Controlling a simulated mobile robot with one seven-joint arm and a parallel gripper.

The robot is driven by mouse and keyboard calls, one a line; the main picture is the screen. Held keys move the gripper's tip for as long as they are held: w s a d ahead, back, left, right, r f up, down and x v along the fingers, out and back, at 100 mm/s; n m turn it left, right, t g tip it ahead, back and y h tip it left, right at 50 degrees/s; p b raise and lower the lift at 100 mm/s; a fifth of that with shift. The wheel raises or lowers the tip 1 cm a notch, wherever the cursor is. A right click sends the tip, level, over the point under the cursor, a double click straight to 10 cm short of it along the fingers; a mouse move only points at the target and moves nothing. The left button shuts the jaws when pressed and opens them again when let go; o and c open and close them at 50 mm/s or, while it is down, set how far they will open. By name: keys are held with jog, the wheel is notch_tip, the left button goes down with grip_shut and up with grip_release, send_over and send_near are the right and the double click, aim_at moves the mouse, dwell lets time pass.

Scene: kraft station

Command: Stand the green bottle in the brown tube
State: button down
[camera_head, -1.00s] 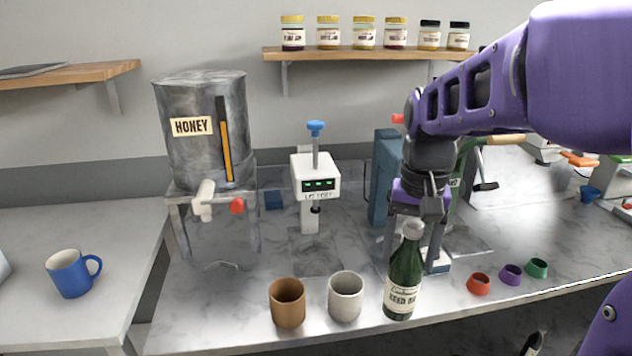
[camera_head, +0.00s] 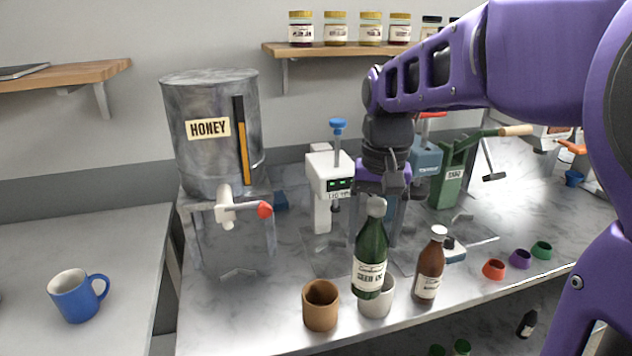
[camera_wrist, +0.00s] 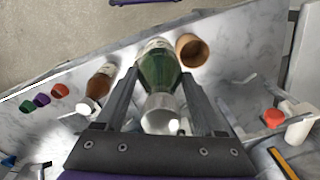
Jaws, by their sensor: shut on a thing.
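My gripper (camera_head: 379,212) is shut on the pale-capped neck of the green bottle (camera_head: 371,250). The bottle hangs nearly upright, with its base in front of the upper part of the pale grey cup. I cannot tell whether they touch. The brown tube (camera_head: 320,306) stands upright on the counter just left of the bottle. Its open top faces up. In the wrist view the green bottle (camera_wrist: 158,72) lies between my fingers (camera_wrist: 160,105), its cap nearest the camera, and the brown tube (camera_wrist: 191,48) is up and to the right of it.
The grey cup (camera_head: 376,306) stands close beside the tube, partly hidden by the green bottle. A brown bottle (camera_head: 430,268) stands to the right. Small red (camera_head: 494,269), purple (camera_head: 520,259) and green (camera_head: 541,250) rings lie farther right. The honey tank's tap (camera_head: 232,207) is behind left.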

jog(key=w+a+r+n, duration=0.2)
jog(key=w+a, duration=0.1)
jog(key=a, duration=0.5)
notch_tip(320, 180, down, 8)
jog(key=b, duration=0.3)
jog(key=shift+s+a+r, duration=0.15)
jog(key=shift+s+a, duration=0.05)
jog(key=shift+a, duration=0.05)
jog(key=shift+f+b, duration=0.3)
jog(key=shift+f, duration=0.1)
dwell(1.0)
jog(key=shift+f+b, duration=0.45)
jog(key=shift+f, duration=0.5)
dwell(0.3)
jog(key=shift+f+b, duration=0.75)
jog(key=shift+f, duration=0.2)
grip_release()
